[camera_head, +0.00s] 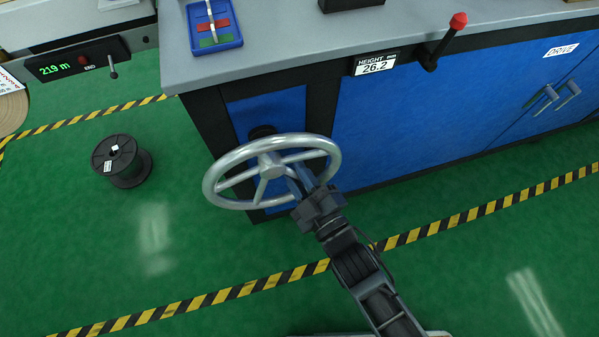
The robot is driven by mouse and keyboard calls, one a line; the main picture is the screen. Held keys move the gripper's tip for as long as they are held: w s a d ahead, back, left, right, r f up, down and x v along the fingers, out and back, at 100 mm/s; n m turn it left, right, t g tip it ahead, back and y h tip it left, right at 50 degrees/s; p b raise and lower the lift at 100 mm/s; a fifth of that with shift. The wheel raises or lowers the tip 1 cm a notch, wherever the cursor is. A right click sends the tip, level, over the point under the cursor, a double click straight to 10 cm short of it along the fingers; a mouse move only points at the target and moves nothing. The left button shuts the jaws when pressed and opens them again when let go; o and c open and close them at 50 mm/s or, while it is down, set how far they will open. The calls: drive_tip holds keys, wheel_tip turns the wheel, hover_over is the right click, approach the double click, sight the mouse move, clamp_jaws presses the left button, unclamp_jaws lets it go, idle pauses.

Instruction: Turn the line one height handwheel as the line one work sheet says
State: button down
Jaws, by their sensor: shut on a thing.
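The height handwheel (222,183) is a silver spoked wheel on the left front of the blue and black machine. The display (376,65) above it to the right is labelled HEIGHT and reads 26.2. My gripper (303,181) reaches in from the lower right and is shut on the handwheel at its right side, with the fingers partly hidden by the rim. I cannot make out a work sheet for line one.
A lever with a red knob (458,21) sticks out of the machine's top edge. A blue tray (213,40) lies on the grey top. A black spool (121,162) stands on the green floor at left. A panel (78,62) reads 219 m. DRIVE cabinet doors (566,80) are at right.

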drive_tip(key=a+f+m+b, duration=0.1)
drive_tip(key=m, duration=0.1)
drive_tip(key=m+t+b, duration=0.1)
drive_tip(key=b, duration=0.1)
drive_tip(key=shift+s+a+f+m, duration=0.3)
drive_tip(key=shift+a+f+m, duration=0.05)
drive_tip(key=shift+f+m, duration=0.05)
drive_tip(key=shift+s+a+f+m+t+b, duration=0.1)
drive_tip(key=shift+s+a+m+t+b, duration=0.1)
drive_tip(key=shift+a+m+b, duration=0.5)
drive_tip(key=shift+s+a+m+t+b, duration=0.15)
drive_tip(key=shift+m+b, duration=0.35)
drive_tip(key=shift+m, duration=0.5)
drive_tip(key=shift+w, duration=0.1)
drive_tip(key=c, duration=1.1)
unclamp_jaws()
drive_tip(key=v, duration=0.7)
drive_tip(key=shift+s+d+p, duration=0.15)
drive_tip(key=shift+s+p, duration=0.15)
drive_tip(key=shift+s, duration=0.05)
drive_tip(key=shift+f, duration=0.1)
